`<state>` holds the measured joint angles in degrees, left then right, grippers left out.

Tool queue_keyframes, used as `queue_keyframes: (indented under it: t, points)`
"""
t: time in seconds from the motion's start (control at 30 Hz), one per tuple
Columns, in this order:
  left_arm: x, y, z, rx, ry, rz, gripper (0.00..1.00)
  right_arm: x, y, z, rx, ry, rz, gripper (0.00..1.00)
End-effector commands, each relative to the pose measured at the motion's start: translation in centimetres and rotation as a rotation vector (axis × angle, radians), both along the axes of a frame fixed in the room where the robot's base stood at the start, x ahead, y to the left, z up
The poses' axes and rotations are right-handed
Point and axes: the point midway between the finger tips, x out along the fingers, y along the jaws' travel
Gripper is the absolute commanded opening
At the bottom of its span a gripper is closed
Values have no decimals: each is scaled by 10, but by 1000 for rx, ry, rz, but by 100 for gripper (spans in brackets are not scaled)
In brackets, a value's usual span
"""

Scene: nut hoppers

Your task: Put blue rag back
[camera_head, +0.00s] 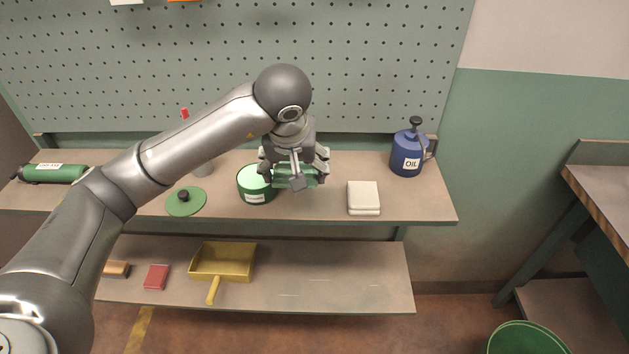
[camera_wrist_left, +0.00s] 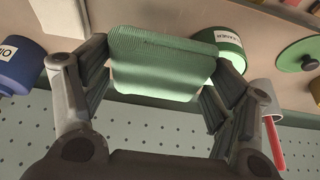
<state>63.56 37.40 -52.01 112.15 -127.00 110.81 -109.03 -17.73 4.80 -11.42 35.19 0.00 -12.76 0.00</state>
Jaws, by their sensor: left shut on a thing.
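My left gripper (camera_head: 294,172) is shut on a folded green rag (camera_head: 313,178) above the upper shelf, between a green tin and a folded white rag (camera_head: 363,197). In the left wrist view, the green rag (camera_wrist_left: 158,68) spans between the two fingers of the gripper (camera_wrist_left: 160,85). I see no plainly blue rag; the held one looks green. The white rag lies on the shelf to the right of the gripper. My right gripper is not in view.
The open green tin (camera_head: 257,186) stands close left of the gripper, its lid (camera_head: 186,202) farther left. A blue oil can (camera_head: 407,158) stands at the right. A yellow dustpan (camera_head: 223,262) lies on the lower shelf (camera_head: 340,280), whose right part is bare. A pegboard (camera_head: 370,60) stands behind.

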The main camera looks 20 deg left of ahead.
Motion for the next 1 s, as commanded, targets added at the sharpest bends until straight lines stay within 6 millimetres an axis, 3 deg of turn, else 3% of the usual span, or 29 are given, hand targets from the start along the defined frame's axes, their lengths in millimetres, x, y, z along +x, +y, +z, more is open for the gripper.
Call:
queue_keyframes:
  t: [0.2,0.53,0.77,1.0]
  points:
    - [31,-15,-37,-1,5,1,61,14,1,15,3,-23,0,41]
    - [52,-24,-65,0,3,-1,61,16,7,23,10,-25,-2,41]
    - [50,-23,-89,-1,2,0,61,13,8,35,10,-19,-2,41]
    - [51,-23,-93,1,-2,-1,61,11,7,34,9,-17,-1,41]
